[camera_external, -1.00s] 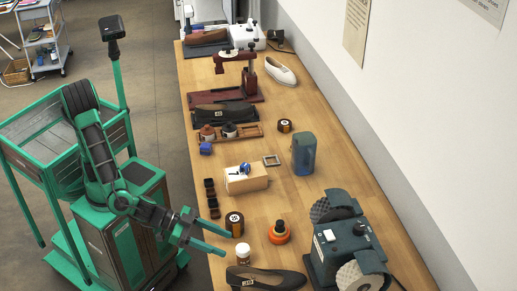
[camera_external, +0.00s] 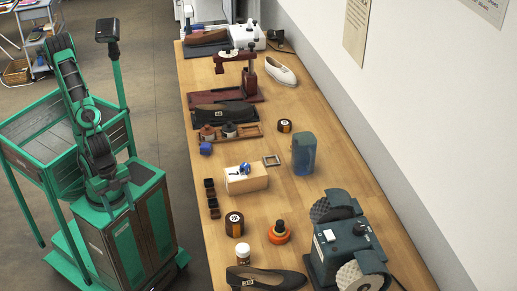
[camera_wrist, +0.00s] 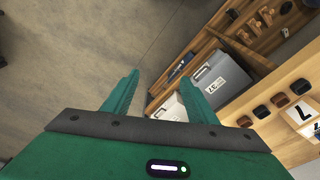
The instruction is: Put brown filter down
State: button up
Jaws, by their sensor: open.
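No thing in view is clearly marked as the brown filter. A dark brown round tin or roll with a pale label (camera_external: 234,224) stands on the workbench (camera_external: 222,270) near its left edge. A similar smaller one (camera_external: 284,126) stands farther back. My gripper (camera_wrist: 160,97) is open in the wrist view, with nothing between its fingers. It points at the floor and the shelf under the bench. In the external view my arm is folded back over my body, clear of the bench, and its fingers cannot be made out.
A white jar (camera_external: 243,253), a black shoe (camera_external: 264,279) and an orange round item (camera_external: 279,232) are near the brown tin. A grinding machine (camera_external: 346,243) stands at the right. Small dark blocks (camera_external: 211,197) line the left edge. The wrist view shows grey boxes (camera_wrist: 220,78) on the shelf.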

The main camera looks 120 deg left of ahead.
jog(key=s+r+m+g, duration=0.1)
jog(key=s+m+g, duration=0.1)
jog(key=s, duration=0.7)
jog(key=shift+a+m+y, duration=0.25)
jog(key=shift+m+y, duration=0.05)
jog(key=shift+m, duration=0.2)
jog(key=shift+r, duration=0.1)
